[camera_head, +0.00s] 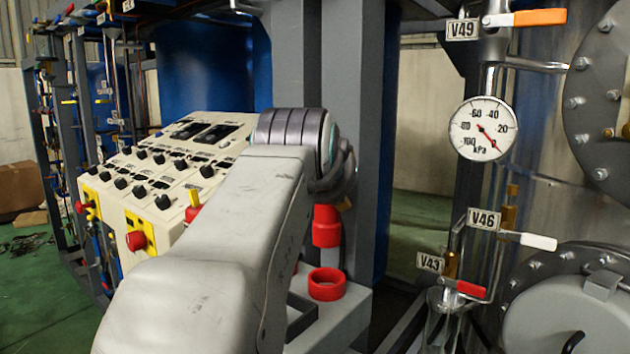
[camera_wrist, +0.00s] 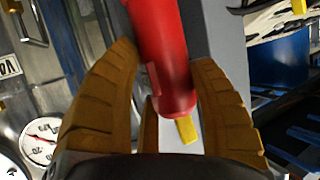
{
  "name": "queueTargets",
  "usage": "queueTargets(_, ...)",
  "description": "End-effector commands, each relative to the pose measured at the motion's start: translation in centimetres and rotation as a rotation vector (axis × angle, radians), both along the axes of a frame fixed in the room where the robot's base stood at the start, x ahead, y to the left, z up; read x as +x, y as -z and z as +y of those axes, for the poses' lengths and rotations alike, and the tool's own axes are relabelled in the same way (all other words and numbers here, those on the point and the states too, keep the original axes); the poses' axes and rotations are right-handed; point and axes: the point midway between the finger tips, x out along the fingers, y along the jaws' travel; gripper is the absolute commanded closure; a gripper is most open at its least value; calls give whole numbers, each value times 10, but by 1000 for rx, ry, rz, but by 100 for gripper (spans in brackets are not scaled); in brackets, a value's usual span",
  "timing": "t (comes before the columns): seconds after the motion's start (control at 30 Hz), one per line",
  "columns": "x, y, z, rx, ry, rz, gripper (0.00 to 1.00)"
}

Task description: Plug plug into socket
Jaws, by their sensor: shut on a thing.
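The plug is a red cylinder (camera_head: 326,227) below my wrist in the head view. In the wrist view the red plug (camera_wrist: 165,70) lies between the ribbed orange fingers of my gripper (camera_wrist: 170,105), with a yellow tab at its near end. My gripper is shut on it. In the head view my arm hides most of the gripper. The socket is a red ring (camera_head: 326,284) with a dark opening, on a grey ledge. The plug hangs upright above the socket, with a clear gap between them. The socket cannot be made out in the wrist view.
A control panel (camera_head: 165,165) with black knobs and red stop buttons stands left of my arm. A grey column (camera_head: 352,80) rises behind the plug. At the right are a pressure gauge (camera_head: 483,128), valves with coloured handles and a metal tank.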

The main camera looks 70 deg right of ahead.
Motion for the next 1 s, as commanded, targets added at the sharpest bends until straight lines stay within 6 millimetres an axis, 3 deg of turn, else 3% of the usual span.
queueTargets(0.6, 0, 46, 0, -4, 0, -1, 82)
queueTargets(1.0, 0, 52, 0, -4, 0, -1, 82)
